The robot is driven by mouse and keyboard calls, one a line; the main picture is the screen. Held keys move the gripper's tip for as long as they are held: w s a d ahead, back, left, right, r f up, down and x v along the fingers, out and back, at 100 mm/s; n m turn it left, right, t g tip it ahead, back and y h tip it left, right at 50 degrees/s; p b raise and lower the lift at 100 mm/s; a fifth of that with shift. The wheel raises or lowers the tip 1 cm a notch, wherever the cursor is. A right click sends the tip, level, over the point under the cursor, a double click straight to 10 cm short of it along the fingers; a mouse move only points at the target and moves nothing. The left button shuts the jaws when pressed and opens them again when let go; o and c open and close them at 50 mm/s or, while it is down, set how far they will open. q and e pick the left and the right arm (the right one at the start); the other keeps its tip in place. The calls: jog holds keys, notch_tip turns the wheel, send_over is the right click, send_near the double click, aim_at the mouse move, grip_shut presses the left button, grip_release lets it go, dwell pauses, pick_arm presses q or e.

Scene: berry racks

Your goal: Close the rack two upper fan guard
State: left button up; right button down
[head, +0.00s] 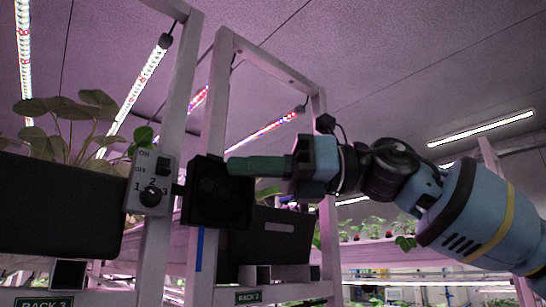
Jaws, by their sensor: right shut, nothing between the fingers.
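A black square fan unit (221,199) is mounted on the pale upright post of the rack labelled RACK 2 (248,297). Its guard cannot be told apart from the dark housing, so I cannot tell how far it is open. My right gripper (232,165) comes in from the right with its green fingers shut and empty. Its fingertips overlap the upper right part of the fan unit in the picture; whether they touch it is unclear. My left gripper is not in view.
A grey control box (150,186) with a switch and a numbered dial is left of the fan. Dark planters stand at left (60,210) and behind the fan (275,236). Pale rack posts rise close to my right gripper. More plant shelves stand at the back right.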

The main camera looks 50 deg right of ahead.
jog(key=s, duration=0.2)
jog(key=s+a, duration=0.1)
jog(key=s, duration=0.2)
jog(key=shift+s+b, duration=0.15)
jog(key=shift+b, duration=0.15)
jog(key=shift+r, duration=0.1)
